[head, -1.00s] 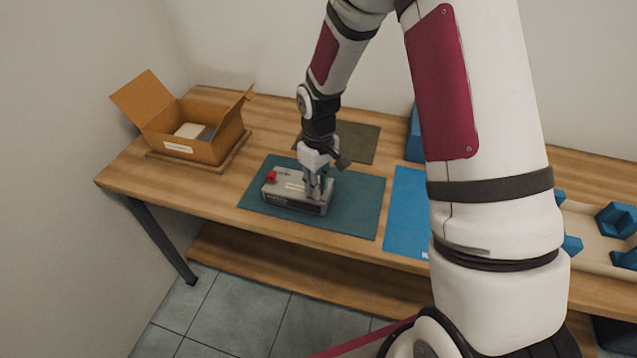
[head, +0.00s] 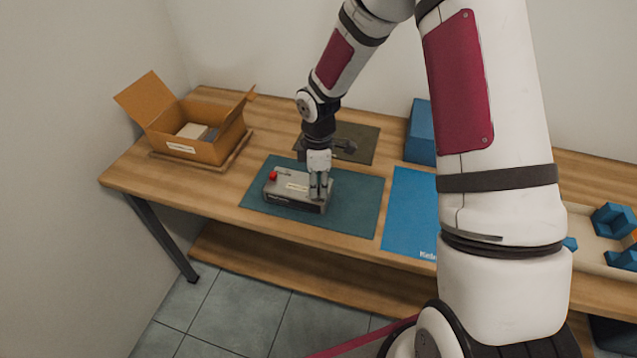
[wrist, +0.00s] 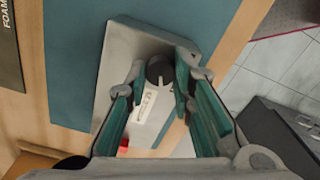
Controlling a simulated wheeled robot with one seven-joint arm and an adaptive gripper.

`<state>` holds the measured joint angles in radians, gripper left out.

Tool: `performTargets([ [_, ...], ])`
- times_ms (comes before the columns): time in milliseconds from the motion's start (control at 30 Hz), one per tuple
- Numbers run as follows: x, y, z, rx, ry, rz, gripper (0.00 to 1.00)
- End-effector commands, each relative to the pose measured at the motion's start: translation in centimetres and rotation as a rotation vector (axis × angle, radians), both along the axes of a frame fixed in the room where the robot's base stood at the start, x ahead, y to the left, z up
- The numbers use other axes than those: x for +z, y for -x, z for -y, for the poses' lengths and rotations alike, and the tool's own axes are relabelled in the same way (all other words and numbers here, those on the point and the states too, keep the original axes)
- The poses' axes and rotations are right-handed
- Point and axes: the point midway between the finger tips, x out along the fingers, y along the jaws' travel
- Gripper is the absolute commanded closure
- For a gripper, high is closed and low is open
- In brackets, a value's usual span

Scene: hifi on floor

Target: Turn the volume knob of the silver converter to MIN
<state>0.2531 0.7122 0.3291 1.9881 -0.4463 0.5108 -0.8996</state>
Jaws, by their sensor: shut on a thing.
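The silver converter (head: 290,189) lies on a dark teal mat (head: 357,207) on the wooden table, with a red part on its left end. It also shows in the wrist view (wrist: 118,72), where its dark round volume knob (wrist: 159,70) has a light pointer line. My gripper (head: 318,196) points down at the converter's right end. In the wrist view my gripper (wrist: 160,75) has its fingertips on either side of the knob, shut on it. The MIN marking cannot be read. In the head view the knob is hidden by the fingers.
An open cardboard box (head: 203,147) stands at the back left. A dark olive mat (head: 352,141) lies behind the converter. A blue mat (head: 409,215) and a blue block (head: 421,131) are to the right. The teal mat's front part is clear.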

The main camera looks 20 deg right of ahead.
Motion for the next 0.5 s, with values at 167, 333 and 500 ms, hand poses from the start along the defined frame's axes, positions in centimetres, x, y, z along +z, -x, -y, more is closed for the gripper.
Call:
performTargets([
  [167,0.04,0.01,0.04,0.068,0.0,0.0,1.0],
  [333,0.02,0.01,0.04,0.101,0.001,0.0,1.0],
  [500,0.01,0.02,0.05,0.112,0.001,-0.001,1.0],
])
